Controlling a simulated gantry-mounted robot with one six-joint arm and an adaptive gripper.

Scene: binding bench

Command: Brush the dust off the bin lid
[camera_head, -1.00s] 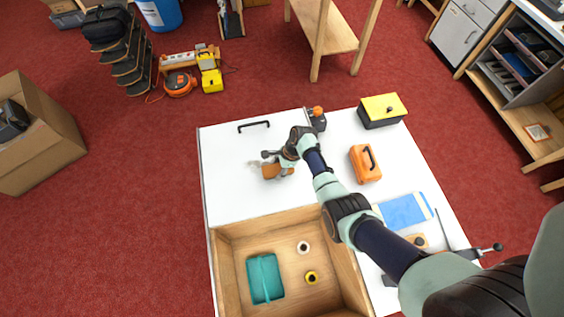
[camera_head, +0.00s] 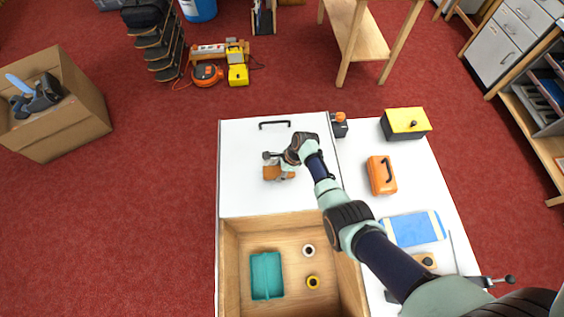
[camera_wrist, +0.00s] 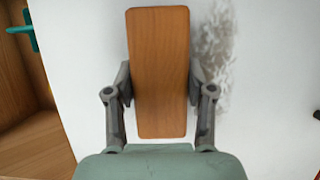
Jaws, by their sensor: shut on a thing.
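The bin lid (camera_head: 245,190) is a flat white panel with a black bar handle (camera_head: 275,125) near its far edge. My gripper (camera_head: 283,165) is low over the middle of the lid. It is shut on a brush with a wooden block (camera_head: 272,173), which also fills the middle of the wrist view (camera_wrist: 158,70), one finger on each side. The bristles are hidden beneath the block. A patch of grey dust (camera_wrist: 214,62) lies on the lid just right of the brush in the wrist view. In the head view my gripper mostly hides this patch.
The open wooden bin (camera_head: 229,260) in front of the lid holds a teal tray (camera_head: 266,277) and two rolls. Right of the lid are an orange case (camera_head: 381,175), a yellow-topped box (camera_head: 405,123) and a blue sheet (camera_head: 412,229). The lid's left side is clear.

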